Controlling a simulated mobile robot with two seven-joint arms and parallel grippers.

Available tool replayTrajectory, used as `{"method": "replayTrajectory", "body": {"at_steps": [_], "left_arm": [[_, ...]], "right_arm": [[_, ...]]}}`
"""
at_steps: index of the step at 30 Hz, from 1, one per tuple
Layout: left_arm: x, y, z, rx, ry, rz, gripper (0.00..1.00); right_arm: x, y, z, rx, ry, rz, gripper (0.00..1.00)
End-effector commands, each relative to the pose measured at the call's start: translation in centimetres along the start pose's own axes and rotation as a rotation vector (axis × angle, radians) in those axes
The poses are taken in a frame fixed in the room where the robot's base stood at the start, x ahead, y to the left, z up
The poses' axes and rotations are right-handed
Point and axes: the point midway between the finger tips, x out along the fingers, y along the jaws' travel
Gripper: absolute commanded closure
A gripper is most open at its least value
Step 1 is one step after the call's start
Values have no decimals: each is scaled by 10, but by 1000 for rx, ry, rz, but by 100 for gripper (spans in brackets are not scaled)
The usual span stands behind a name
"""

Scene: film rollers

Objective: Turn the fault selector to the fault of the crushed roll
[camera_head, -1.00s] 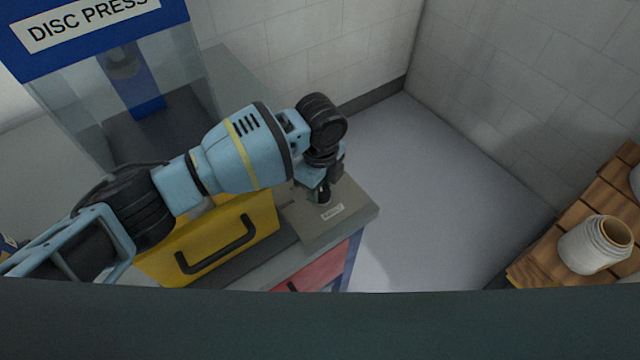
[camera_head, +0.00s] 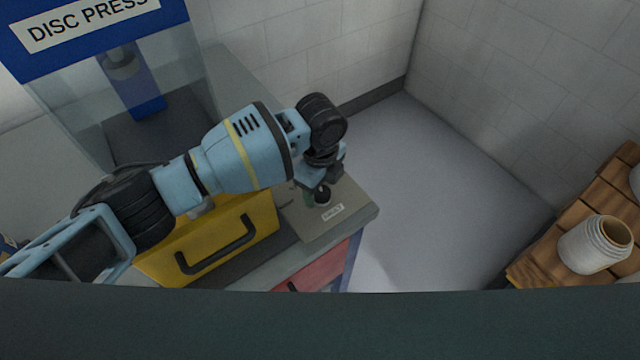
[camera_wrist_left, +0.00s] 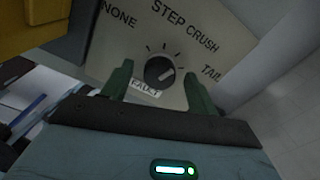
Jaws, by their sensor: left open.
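The fault selector is a black round knob (camera_wrist_left: 158,71) on a beige panel (camera_wrist_left: 235,40) marked NONE, STEP, CRUSH and TAIL. My right gripper is not in view.
A yellow drawer box with a black handle (camera_head: 215,245) stands left of the panel. The disc press (camera_head: 90,30) is behind it. A white ribbed roll (camera_head: 595,245) lies on a wooden slatted surface (camera_head: 540,258) at right; whether it is crushed is unclear. Floor between is clear.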

Motion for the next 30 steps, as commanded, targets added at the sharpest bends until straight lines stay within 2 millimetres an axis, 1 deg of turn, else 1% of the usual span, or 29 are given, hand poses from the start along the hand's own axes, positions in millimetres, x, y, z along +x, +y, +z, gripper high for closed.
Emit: {"method": "replayTrajectory", "body": {"at_steps": [5,12,16,21,30], "left_arm": [[-19,-1,0,1,0,-5,41],[-57,-1,0,0,-1,-4,41],[-71,-1,0,0,0,-3,41],[-78,0,0,0,0,-1,41],[-78,0,0,0,0,-1,41]], "right_arm": [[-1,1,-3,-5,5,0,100],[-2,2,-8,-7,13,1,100],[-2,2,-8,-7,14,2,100],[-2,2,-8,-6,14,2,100],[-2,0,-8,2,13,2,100]]}}
